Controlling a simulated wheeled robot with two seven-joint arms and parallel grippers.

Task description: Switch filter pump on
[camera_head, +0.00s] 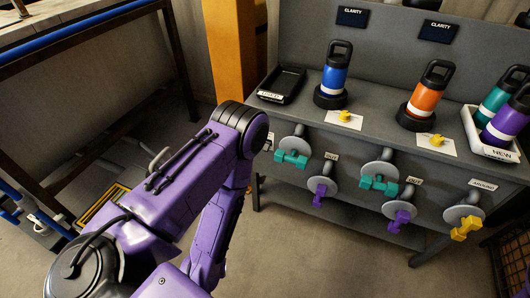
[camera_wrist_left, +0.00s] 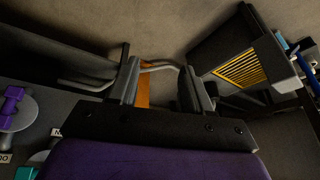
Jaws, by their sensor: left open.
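No part in view is readably marked as the filter pump. Two small yellow controls on white cards stand on the grey bench, one (camera_head: 345,116) in front of the blue canister (camera_head: 336,70) and one (camera_head: 436,141) in front of the orange canister (camera_head: 428,98). I cannot tell whether either is the pump switch or how it is set. My left gripper (camera_wrist_left: 158,92) is open in the left wrist view, with nothing clearly held. In the head view it is hidden behind my purple arm. My right gripper is not in view.
Teal (camera_head: 292,158), purple (camera_head: 320,194) and yellow (camera_head: 466,228) valve handles stick out of the bench front. A black tray (camera_head: 281,85) and a white tray (camera_head: 477,140) with canisters stand on top. An orange post (camera_head: 235,45) rises beside the bench. Open floor lies below.

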